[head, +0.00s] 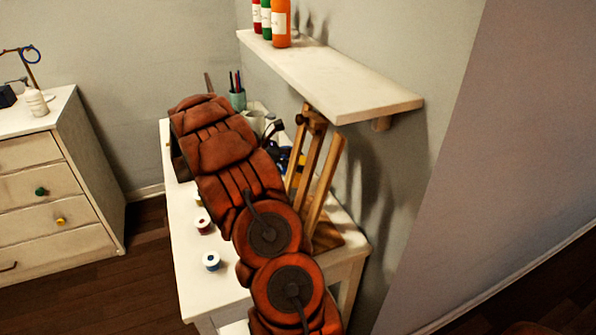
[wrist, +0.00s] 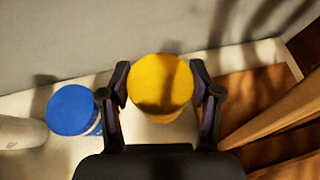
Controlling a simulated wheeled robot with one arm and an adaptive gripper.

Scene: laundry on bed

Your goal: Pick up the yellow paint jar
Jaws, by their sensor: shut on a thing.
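The yellow paint jar (wrist: 160,84) is upright between the fingers of my gripper (wrist: 160,92) in the wrist view, its round yellow lid facing the camera. My gripper is shut on it, one dark finger on each side. In the head view my orange arm reaches over the white table (head: 188,255). A bit of yellow, likely this jar, shows beside the wooden easel (head: 312,160), and my arm hides much of that area. I cannot tell whether the jar touches the table.
A blue-lidded jar (wrist: 72,109) stands just left of my gripper in the wrist view. The easel's wooden leg (wrist: 275,112) is close on the right. A white shelf (head: 335,80) with bottles overhangs the table.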

